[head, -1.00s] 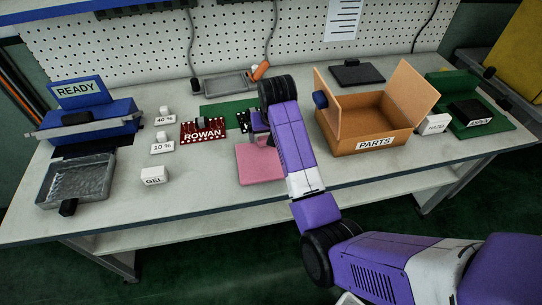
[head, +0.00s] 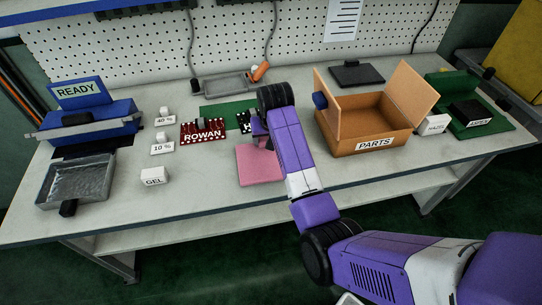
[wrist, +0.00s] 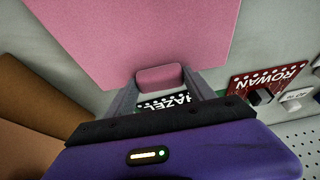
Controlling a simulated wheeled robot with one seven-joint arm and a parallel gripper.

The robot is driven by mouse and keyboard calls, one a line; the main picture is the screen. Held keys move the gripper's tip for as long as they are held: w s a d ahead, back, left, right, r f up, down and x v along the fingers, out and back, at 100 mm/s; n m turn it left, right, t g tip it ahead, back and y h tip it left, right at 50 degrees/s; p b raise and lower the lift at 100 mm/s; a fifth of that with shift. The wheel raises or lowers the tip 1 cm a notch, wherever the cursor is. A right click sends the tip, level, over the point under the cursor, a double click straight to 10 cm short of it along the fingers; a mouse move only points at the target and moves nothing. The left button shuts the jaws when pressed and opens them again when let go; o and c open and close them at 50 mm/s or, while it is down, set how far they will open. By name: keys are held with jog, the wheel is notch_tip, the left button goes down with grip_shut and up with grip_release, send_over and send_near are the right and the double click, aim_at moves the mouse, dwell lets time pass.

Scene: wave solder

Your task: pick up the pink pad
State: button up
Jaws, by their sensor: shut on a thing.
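The pink pad (head: 259,166) is a flat square at the middle of the bench, in front of the green mat. It also fills the top of the wrist view (wrist: 140,30). Its raised pink grip block sits between the two fingers of my gripper (wrist: 163,86), which is shut on it. In the head view my gripper (head: 260,138) is at the pad's back edge, partly hidden by my purple arm. I cannot tell whether the pad is touching the bench.
A dark board marked HAZEL (wrist: 168,101) lies just behind the grip block. The red ROWAN board (head: 204,131) is to the left. The open PARTS box (head: 372,143) stands close on the right. A white GEL block (head: 154,176) is at left; bench between it and the pad is clear.

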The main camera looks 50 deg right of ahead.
notch_tip(320, 180, up, 20)
jog(key=shift+p, duration=0.4)
jog(key=shift+r, duration=0.15)
dwell(0.8)
